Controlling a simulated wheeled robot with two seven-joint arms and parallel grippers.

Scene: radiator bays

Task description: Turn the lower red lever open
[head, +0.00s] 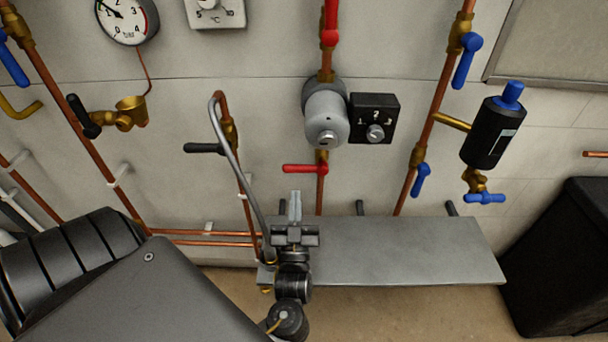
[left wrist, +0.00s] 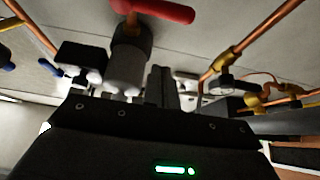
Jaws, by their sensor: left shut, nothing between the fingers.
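The lower red lever (head: 305,168) sits on the vertical copper pipe just below the grey pump (head: 326,115). Its handle lies level, across the pipe, pointing left. In the left wrist view, which appears upside down, this red lever (left wrist: 160,11) shows large at the top edge beside the pump (left wrist: 126,65). My left gripper (head: 295,195) is shut and empty, a little below the lever handle in the head view and apart from it. Its fingers (left wrist: 160,85) show dark in the left wrist view. My right gripper is not in view.
An upper red lever (head: 329,35) lies along the pipe above the pump. A black control box (head: 374,118) is right of the pump. A black-handled valve (head: 204,148) and a bent grey pipe (head: 230,140) stand left. A grey shelf (head: 400,255) lies below; a black bin (head: 560,260) stands right.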

